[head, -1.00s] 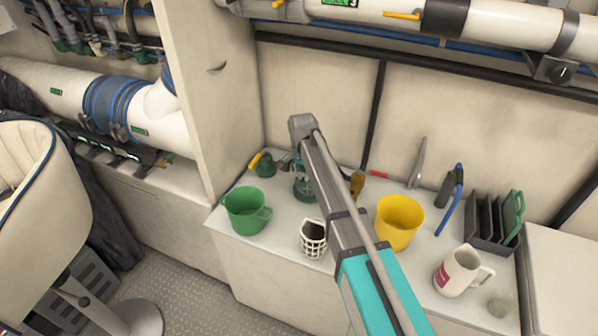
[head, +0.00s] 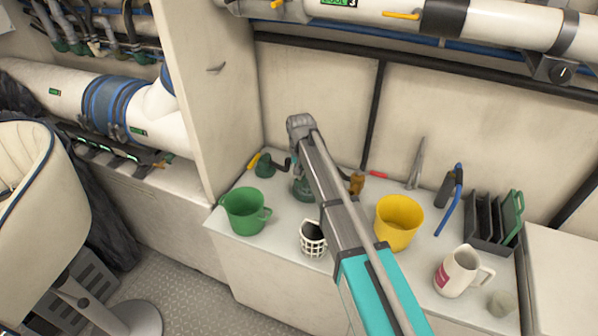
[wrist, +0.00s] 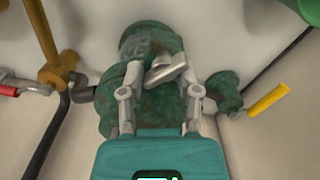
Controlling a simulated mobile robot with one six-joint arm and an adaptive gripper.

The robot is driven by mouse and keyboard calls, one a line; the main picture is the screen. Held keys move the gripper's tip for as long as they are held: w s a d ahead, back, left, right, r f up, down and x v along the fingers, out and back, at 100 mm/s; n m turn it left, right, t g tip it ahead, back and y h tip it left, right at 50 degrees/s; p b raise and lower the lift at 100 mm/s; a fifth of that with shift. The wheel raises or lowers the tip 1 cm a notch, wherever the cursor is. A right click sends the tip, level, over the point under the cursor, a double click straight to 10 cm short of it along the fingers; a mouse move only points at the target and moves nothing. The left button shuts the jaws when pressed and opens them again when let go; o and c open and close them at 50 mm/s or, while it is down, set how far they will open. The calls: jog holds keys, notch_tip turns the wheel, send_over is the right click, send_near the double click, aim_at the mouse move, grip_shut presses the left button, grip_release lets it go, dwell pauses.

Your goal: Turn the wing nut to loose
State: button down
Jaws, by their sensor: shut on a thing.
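In the wrist view a worn green metal fitting (wrist: 135,75) fills the middle, with a light grey wing nut (wrist: 167,69) on its face, lying at a slant with its right end higher. My gripper (wrist: 160,92) reaches over the fitting with one grey finger on each side. It is shut on the wing nut, though the exact contact is hard to make out. In the head view the green fitting (head: 301,187) stands on the counter, partly hidden by my arm. The wing nut and my fingers are hidden there.
A green mug (head: 243,211), white mesh cup (head: 312,240), yellow mug (head: 397,222) and white mug (head: 457,271) stand on the counter (head: 290,252). A yellow-handled valve (wrist: 268,101) is right of the fitting; a brass valve (wrist: 57,70) is left.

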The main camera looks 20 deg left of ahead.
jog(key=shift+s+a+n, duration=0.25)
jog(key=shift+a+n, duration=0.1)
jog(key=shift+n, duration=0.55)
jog(key=shift+d, duration=0.1)
jog(key=shift+c, duration=0.4)
grip_release()
jog(key=shift+w, duration=0.1)
